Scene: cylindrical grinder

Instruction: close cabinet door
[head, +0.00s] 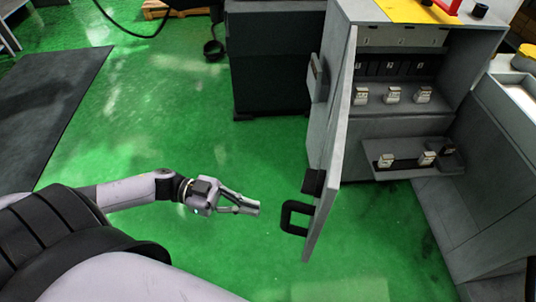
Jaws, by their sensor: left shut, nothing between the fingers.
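The cabinet (385,139) stands at the upper right with its front open. Its grey door (335,150) is hinged at the cabinet's left side and swung wide open toward me, seen nearly edge-on. A black square handle (296,217) sticks out to the left near the door's lower near end. My left gripper (254,207) comes in from the left. It is shut and empty, a short way left of the handle with a gap of green floor visible between them. My right gripper is not in view.
Inside the cabinet are several small white-topped parts (392,95) on a shelf and others on a lower ledge (410,160). A grey machine (515,120) stands to the right, a dark cabinet (270,60) behind. Green floor (150,110) is free at left; a dark mat (60,100) lies there.

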